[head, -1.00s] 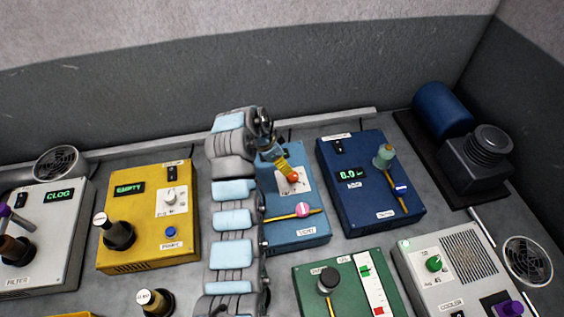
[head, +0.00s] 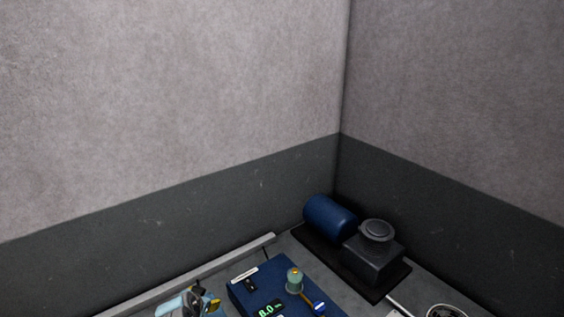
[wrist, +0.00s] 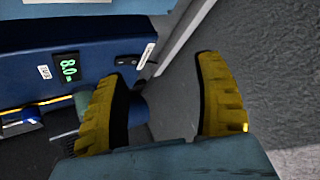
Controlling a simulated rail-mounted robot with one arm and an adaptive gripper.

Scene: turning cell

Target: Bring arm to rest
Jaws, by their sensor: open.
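My gripper (wrist: 160,105) is open in the wrist view, its two yellow fingers well apart with nothing held between them. In the head view my gripper and wrist (head: 198,300) show only in part, at the bottom edge, left of the dark blue box (head: 245,297). The box also shows in the wrist view (wrist: 85,36), behind and left of the fingers. Its green display (wrist: 69,67) reads 8.0. A pale green knob (head: 294,280) stands on the box. Most of my arm is out of the head view.
A blue cylinder (head: 330,217) and a dark motor-like block (head: 373,257) stand in the back right corner. A grey rail (head: 190,276) runs along the wall. A round vent (head: 450,311) shows at bottom right. The space above the bench is clear.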

